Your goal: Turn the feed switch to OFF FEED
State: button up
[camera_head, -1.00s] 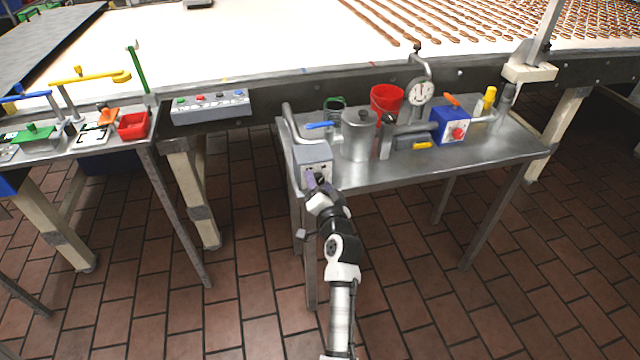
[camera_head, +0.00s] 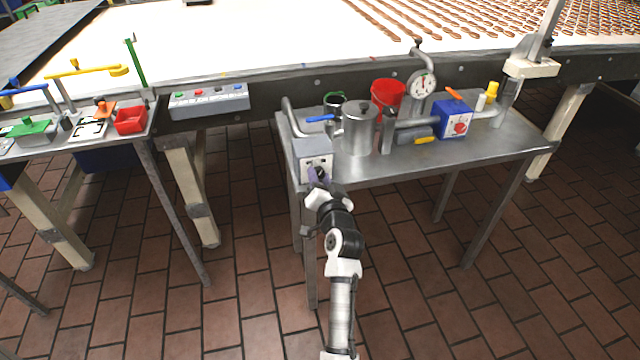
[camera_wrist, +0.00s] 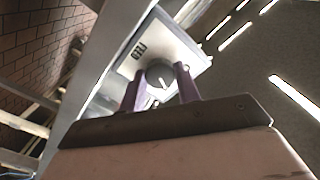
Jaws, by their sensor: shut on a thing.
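The feed switch is a round grey knob (camera_wrist: 160,74) with a white pointer line, on the pale face of a small grey box (camera_head: 313,152) at the left front corner of the steel table. My gripper (camera_head: 317,176) is in front of this box. In the wrist view its two purple fingers (camera_wrist: 160,88) stand on either side of the knob and are shut on it. The pointer line lies at a slant. Dark lettering (camera_wrist: 138,48) shows beside the knob, too blurred to read surely. The head view hides the knob behind my gripper.
On the steel table (camera_head: 480,157) stand a metal pot (camera_head: 360,130), a red bucket (camera_head: 388,94), a dial gauge (camera_head: 423,86) and a blue box (camera_head: 452,119). A button panel (camera_head: 209,101) is at the left. The tiled floor in front is clear.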

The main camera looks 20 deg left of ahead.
jog(key=n+b, duration=0.6)
jog(key=b, duration=0.1)
jog(key=shift+f, duration=0.3)
jog(key=n+b, duration=0.3)
jog(key=shift+r+n, duration=0.1)
jog(key=shift+n, duration=0.2)
jog(key=shift+r+n+b, duration=0.1)
jog(key=shift+n+b, duration=0.9)
jog(key=shift+n, duration=0.1)
jog(key=shift+r, duration=0.1)
jog(key=o, duration=1)
jog(key=b+v, duration=0.2)
jog(key=v, duration=1.2)
